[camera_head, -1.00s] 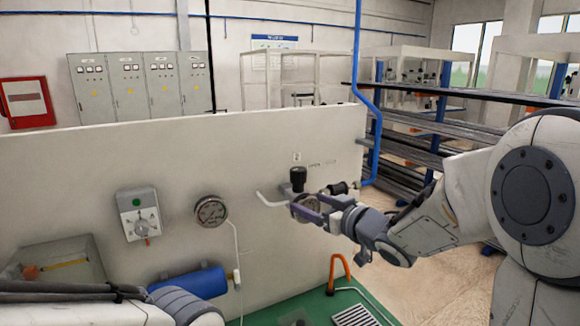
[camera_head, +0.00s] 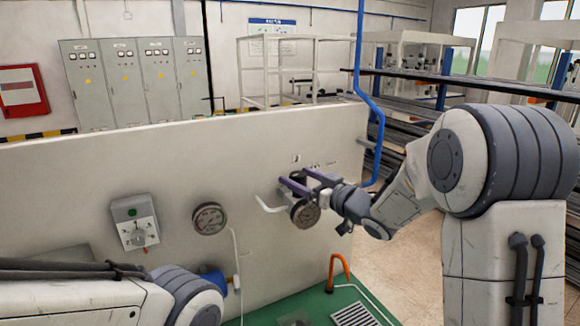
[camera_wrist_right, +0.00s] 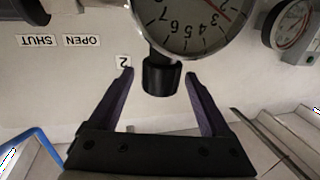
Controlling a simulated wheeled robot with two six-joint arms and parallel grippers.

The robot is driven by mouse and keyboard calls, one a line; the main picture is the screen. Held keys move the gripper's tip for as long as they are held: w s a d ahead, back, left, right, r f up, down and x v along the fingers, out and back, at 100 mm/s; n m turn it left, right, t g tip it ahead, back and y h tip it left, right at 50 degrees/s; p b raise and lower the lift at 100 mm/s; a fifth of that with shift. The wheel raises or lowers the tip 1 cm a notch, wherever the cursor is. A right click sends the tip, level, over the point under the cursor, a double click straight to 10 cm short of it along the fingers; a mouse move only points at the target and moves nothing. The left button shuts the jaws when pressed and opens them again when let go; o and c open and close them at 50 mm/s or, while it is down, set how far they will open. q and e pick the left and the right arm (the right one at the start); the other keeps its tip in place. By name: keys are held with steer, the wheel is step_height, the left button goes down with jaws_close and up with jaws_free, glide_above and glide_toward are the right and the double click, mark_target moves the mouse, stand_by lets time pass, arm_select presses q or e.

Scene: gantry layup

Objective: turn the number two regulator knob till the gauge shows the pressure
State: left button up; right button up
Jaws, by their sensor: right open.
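The number two regulator knob (camera_wrist_right: 162,78) is a short black cylinder below a round white gauge (camera_wrist_right: 195,22) in the upside-down right wrist view. A "2" label (camera_wrist_right: 123,61) sits beside it. My right gripper (camera_wrist_right: 159,73) is open, with one purple finger on each side of the knob and gaps showing. In the head view my right gripper (camera_head: 297,181) is at the panel, just above the gauge (camera_head: 306,213), and mostly hides the knob. The dial is partly cut off; a thin red line shows near the 3, but I cannot read it exactly. My left gripper is out of view.
The upright white panel (camera_head: 120,180) carries another gauge (camera_head: 210,218) and a grey-green switch box (camera_head: 135,222) to the left. A blue pipe (camera_head: 371,120) runs down at the panel's right edge. An orange bent tube (camera_head: 340,266) stands below on the green floor.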

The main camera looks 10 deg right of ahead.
steer(key=p+x, duration=0.1)
steer(key=x, duration=0.3)
